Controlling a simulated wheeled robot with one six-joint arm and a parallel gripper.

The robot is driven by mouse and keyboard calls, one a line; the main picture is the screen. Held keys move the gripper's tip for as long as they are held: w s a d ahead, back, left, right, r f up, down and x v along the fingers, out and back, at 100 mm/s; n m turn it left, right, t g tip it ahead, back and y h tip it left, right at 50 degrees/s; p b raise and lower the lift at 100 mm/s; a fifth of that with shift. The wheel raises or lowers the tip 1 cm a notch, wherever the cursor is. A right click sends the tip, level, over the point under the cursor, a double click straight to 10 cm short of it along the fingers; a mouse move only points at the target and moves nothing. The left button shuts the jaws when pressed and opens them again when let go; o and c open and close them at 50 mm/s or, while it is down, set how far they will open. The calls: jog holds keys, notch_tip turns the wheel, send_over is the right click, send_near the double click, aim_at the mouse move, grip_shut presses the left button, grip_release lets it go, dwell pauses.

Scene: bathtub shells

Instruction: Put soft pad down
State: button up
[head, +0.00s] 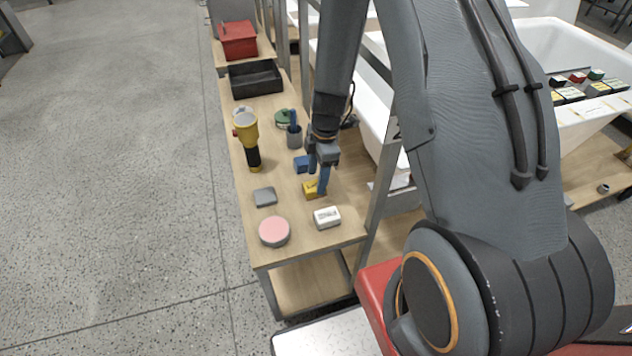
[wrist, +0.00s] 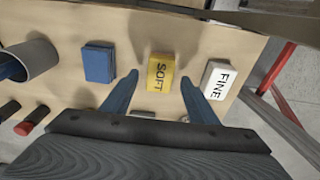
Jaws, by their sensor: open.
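The soft pad is a yellow block (wrist: 161,72) marked "SOFT" in the wrist view. It lies on the wooden bench top (head: 293,218), and it also shows in the head view (head: 311,190), partly hidden by my gripper. My gripper (wrist: 160,88) is open, its two blue fingers apart on either side of the pad's near end. The fingers look clear of the pad; their exact height above the bench cannot be told. In the head view my gripper (head: 318,182) points down at the pad.
A white block (wrist: 218,80) marked "FINE" lies right of the pad, and a blue block (wrist: 98,64) lies left. On the bench also stand a pink round tin (head: 274,231), a grey block (head: 265,197), a yellow torch (head: 248,135), a grey cup (head: 294,137) and a black tray (head: 255,79).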

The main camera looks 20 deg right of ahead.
jog(key=r, duration=0.4)
jog(key=shift+d+b, duration=0.25)
jog(key=shift+b, duration=0.15)
jog(key=shift+s+r, duration=0.1)
jog(key=shift+r, duration=0.5)
jog(key=s+a+r+m+t+h, duration=0.1)
jog(key=s+r+m, duration=1.4)
jog(key=m, duration=0.3)
jog(key=shift+r, duration=0.5)
jog(key=shift+o, duration=0.5)
jog(key=shift+w+a, duration=0.1)
jog(key=shift+w, duration=0.05)
